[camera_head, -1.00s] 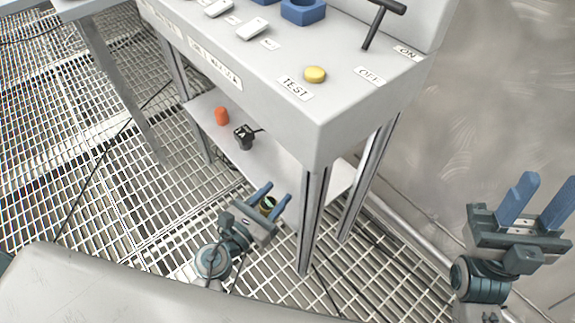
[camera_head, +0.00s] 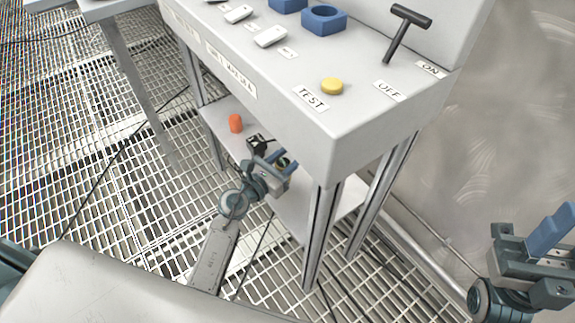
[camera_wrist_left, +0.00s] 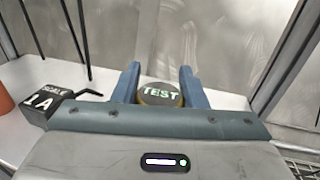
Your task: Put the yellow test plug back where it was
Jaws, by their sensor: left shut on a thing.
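In the left wrist view, a round plug (camera_wrist_left: 160,94) with a dark face lettered TEST and a yellowish rim sits between the blue fingers of my left gripper (camera_wrist_left: 159,86). The gripper is shut on it. In the head view the left gripper (camera_head: 277,160) is at the lower shelf, below the panel, and its fingers partly hide the plug. A yellow round piece (camera_head: 332,86) sits on the panel top beside the TEST label (camera_head: 311,98). My right gripper (camera_head: 557,238) is empty at the right edge, one finger in view and the other cut off by the frame.
The lower shelf (camera_head: 222,115) holds an orange cylinder (camera_head: 236,123) and a black block (camera_wrist_left: 42,104) marked SCALE A, close to the left gripper. The panel's overhanging front (camera_head: 262,108) and table legs (camera_head: 318,240) stand nearby. A black T-handle (camera_head: 403,32) rises from the panel.

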